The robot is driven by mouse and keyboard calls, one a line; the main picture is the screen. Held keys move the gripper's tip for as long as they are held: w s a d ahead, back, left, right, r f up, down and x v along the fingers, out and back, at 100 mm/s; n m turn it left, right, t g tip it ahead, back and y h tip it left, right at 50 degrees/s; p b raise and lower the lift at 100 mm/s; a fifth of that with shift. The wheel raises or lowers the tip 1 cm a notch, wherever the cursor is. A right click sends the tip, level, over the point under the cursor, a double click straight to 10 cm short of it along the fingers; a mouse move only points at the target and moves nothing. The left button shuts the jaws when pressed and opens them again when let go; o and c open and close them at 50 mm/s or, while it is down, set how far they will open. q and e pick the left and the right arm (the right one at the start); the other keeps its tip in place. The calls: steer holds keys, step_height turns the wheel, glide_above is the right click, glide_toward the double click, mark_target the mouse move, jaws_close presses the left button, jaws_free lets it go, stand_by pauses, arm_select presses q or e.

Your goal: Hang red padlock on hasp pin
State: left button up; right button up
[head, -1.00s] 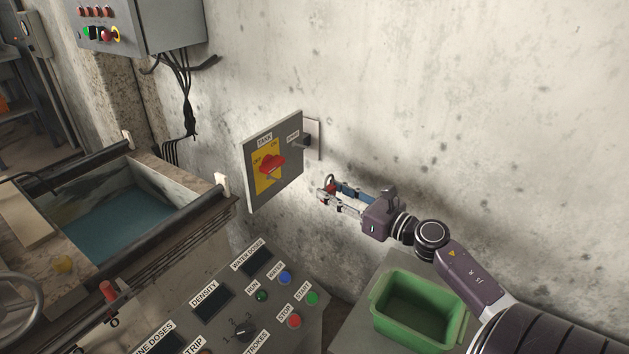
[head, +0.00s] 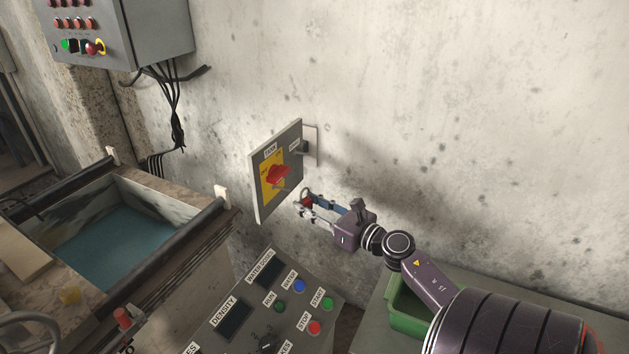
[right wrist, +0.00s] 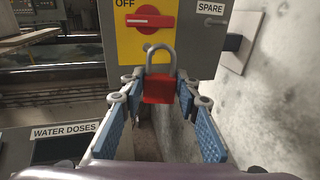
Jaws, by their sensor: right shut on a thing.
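The red padlock (right wrist: 158,89) is held between the fingertips of my right gripper (right wrist: 156,92), its grey shackle pointing up. In the head view my right gripper (head: 304,206) is shut on the small padlock (head: 307,199), just right of and below the tank switch panel (head: 262,205). The grey hasp pin (head: 281,184) sticks out below the red rotary handle (head: 278,174). In the right wrist view the shackle top overlaps the pin area below the red handle (right wrist: 150,20); whether they touch, I cannot tell. My left gripper is out of view.
A sloped control console (head: 235,320) lies below, a green bin (head: 405,312) at lower right, and a water tank (head: 115,235) at left.

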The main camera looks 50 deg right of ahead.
steer(key=shift+w+a, duration=0.2)
steer(key=shift+w, duration=0.6)
steer(key=w, duration=0.1)
steer(key=w+a, duration=0.1)
steer(key=w, duration=0.2)
steer(key=shift+w+a+f+p, duration=0.1)
steer(key=shift+a+f+p, duration=0.05)
steer(key=shift+f+p, duration=0.2)
steer(key=shift+w, duration=0.15)
steer(key=shift+w+a+f, duration=0.1)
steer(key=shift+w+f, duration=0.15)
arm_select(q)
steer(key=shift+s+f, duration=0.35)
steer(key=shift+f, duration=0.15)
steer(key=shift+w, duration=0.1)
